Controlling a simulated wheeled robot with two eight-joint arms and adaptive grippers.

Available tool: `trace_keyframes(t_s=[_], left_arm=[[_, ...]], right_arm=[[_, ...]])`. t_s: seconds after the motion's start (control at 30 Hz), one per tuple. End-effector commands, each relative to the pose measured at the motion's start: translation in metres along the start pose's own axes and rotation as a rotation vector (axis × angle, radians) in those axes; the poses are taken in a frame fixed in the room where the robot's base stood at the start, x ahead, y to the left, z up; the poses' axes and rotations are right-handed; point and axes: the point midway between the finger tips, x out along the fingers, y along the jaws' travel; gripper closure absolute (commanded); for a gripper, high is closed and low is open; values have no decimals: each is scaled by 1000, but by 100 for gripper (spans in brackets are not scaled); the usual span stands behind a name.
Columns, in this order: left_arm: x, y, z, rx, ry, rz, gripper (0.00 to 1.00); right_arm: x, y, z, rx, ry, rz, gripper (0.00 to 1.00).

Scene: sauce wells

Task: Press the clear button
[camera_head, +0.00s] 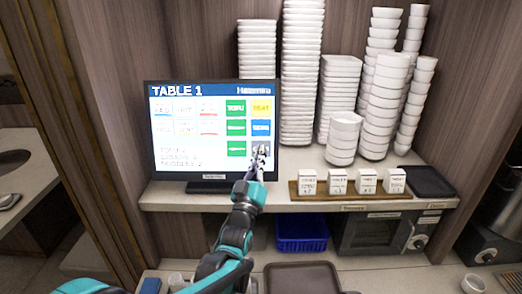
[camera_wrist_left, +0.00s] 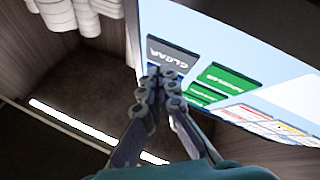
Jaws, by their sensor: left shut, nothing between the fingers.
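A touch screen (camera_head: 180,172) headed "TABLE 1" stands on the counter, with green, yellow, blue and pale buttons. The dark grey clear button (camera_wrist_left: 172,52) shows in the left wrist view, its label upside down. In the head view it lies at the screen's lower right, mostly hidden by my gripper. My left gripper (camera_head: 262,154) is shut and empty. Its fingertips, also in the left wrist view (camera_wrist_left: 163,72), are right at the edge of the clear button. I cannot tell if they touch the screen. My right gripper is not in view.
The green buttons (camera_head: 236,127) and the blue button (camera_head: 261,127) are close to the fingertips. Stacks of white dishes (camera_head: 300,75) stand right of the screen. A wooden tray (camera_head: 345,194) holds several small white boxes. A blue bin (camera_head: 301,236) is below the counter.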

Motion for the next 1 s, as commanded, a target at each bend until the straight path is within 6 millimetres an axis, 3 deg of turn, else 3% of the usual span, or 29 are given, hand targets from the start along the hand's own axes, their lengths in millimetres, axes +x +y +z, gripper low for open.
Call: trace_keyframes(t_s=[1.0], left_arm=[[7,-5,5,-1,0,0,100]], right_arm=[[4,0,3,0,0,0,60]])
